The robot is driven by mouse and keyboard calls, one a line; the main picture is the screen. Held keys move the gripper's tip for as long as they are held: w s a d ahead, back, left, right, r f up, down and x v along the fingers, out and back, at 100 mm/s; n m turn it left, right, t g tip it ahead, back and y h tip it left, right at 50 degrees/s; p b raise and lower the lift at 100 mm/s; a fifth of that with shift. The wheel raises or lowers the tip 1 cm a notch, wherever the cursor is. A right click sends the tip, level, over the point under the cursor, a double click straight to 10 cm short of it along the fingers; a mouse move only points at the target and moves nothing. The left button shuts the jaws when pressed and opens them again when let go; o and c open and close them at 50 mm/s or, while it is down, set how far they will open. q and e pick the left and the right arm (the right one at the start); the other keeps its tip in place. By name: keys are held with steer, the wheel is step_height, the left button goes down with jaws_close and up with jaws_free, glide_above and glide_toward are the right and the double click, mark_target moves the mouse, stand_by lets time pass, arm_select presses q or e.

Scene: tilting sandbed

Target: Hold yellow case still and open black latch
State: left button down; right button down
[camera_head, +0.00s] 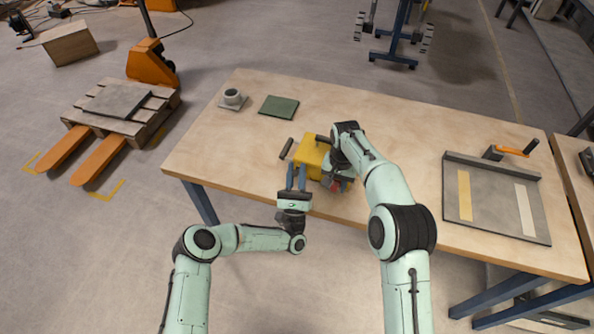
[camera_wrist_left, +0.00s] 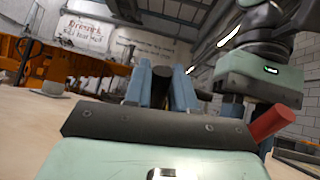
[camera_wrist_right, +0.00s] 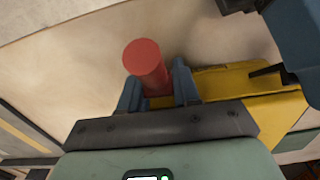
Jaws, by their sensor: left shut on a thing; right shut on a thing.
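The yellow case (camera_head: 309,154) stands near the front edge of the table; its yellow side also shows in the right wrist view (camera_wrist_right: 225,80). A black bar (camera_head: 286,148) sits at its left side, beside my left fingertips. Another black part (camera_head: 323,139) is on its top. My left gripper (camera_head: 297,168) is shut on the black bar, though the contact is hard to see. My right gripper (camera_wrist_right: 155,74) is shut on a red cylinder (camera_wrist_right: 146,60) beside the case. The red cylinder also shows in the left wrist view (camera_wrist_left: 270,122). My right arm covers the case's right part.
A small grey cup (camera_head: 233,97) on a square base and a green plate (camera_head: 279,107) lie at the back left. A grey tray (camera_head: 496,208) with a yellow and a pale strip is at the right, below an orange-handled crank (camera_head: 515,150). The table middle is clear.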

arm_select(q)
steer(key=c, duration=1.1)
jaws_free()
steer(key=shift+h, duration=0.3)
steer(key=v, duration=1.2)
steer(key=shift+o, duration=0.4)
